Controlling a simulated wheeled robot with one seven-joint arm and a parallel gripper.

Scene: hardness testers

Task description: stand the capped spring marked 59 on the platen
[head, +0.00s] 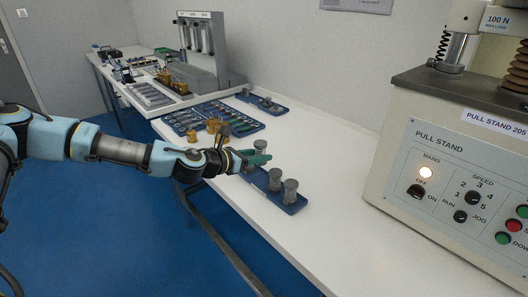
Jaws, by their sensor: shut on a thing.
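My gripper (260,158), with green fingers, is at the blue tray (293,206) near the front edge of the white bench. It is shut on a grey capped spring (260,146), whose top shows just above the fingers; the fingers hide its lower part, so I cannot tell if it touches the tray. Two more capped springs, a nearer one (291,190) and one beside it (275,179), stand upright on the tray. The number 59 cannot be read on any of them. I cannot make out with certainty which surface is the platen.
A pull stand (440,170) with a dark top plate (470,88) fills the right side. Blue trays of parts (212,117), brass pieces and a grey tester (203,50) stand farther back. The white bench (335,150) is clear between the spring tray and pull stand.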

